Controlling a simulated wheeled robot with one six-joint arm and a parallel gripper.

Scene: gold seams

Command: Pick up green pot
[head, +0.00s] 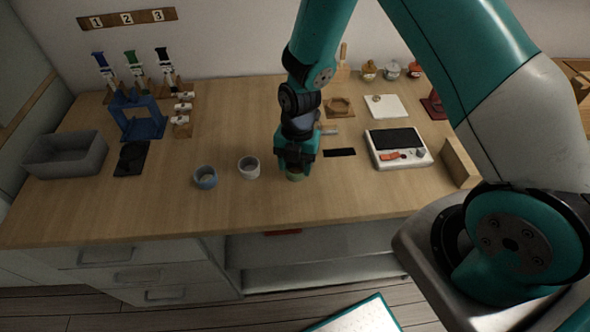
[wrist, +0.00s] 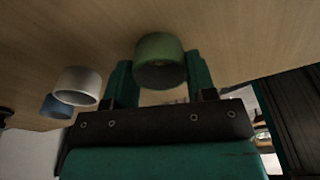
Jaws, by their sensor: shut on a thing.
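The green pot (wrist: 160,62) is a small round cup, held between the two fingers of my gripper (wrist: 158,80) in the wrist view. In the head view my gripper (head: 295,168) points down over the front middle of the table, with only a bit of the green pot (head: 295,177) showing below it. The fingers are shut on the pot. Whether the pot touches the table or is slightly above it, I cannot tell.
A white pot (head: 249,168) and a blue pot (head: 205,178) stand to the left of my gripper. A scale (head: 398,149) is to the right. A grey bin (head: 65,153) and a blue stand (head: 137,117) are at the left. The front table strip is clear.

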